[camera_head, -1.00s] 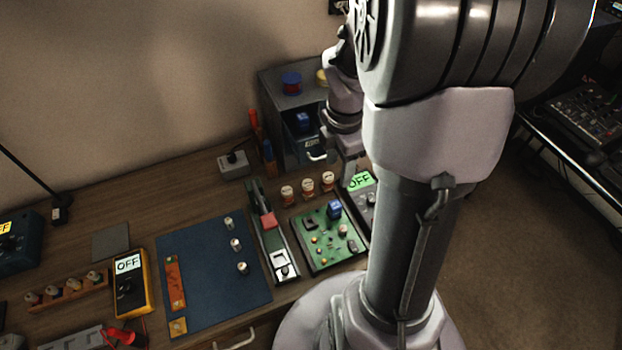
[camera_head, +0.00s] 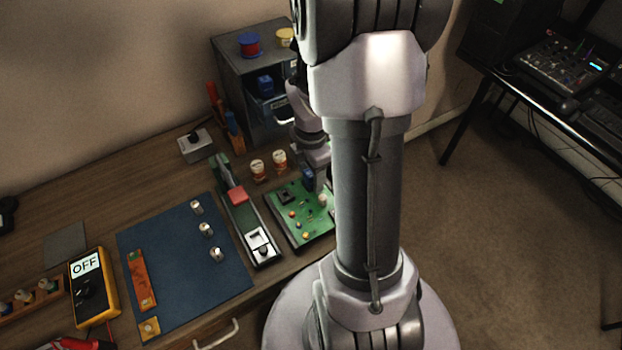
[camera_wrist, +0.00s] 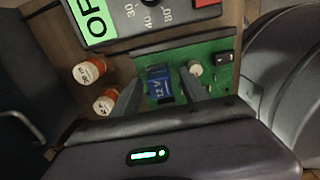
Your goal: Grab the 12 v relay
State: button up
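The 12 V relay (camera_wrist: 160,82) is a small blue block marked "12 V" on the green circuit board (camera_wrist: 222,100). In the head view the relay (camera_head: 308,177) shows partly beside my gripper (camera_head: 317,178), on the far part of the board (camera_head: 283,225). In the wrist view my gripper (camera_wrist: 160,78) is open, with one finger on each side of the relay. I see a gap at the fingers; I cannot tell how far down they reach. A similar blue block (camera_head: 265,84) sits in the grey cabinet's open drawer.
A cream-topped component (camera_wrist: 195,68) stands close to the right finger. Orange-and-white jars (camera_wrist: 89,71) stand left of the board. A meter with a green display (camera_wrist: 95,18) lies beyond it. The blue mat (camera_head: 180,270) has free room.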

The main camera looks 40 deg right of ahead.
grip_shut()
jog(key=shift+r, duration=0.15)
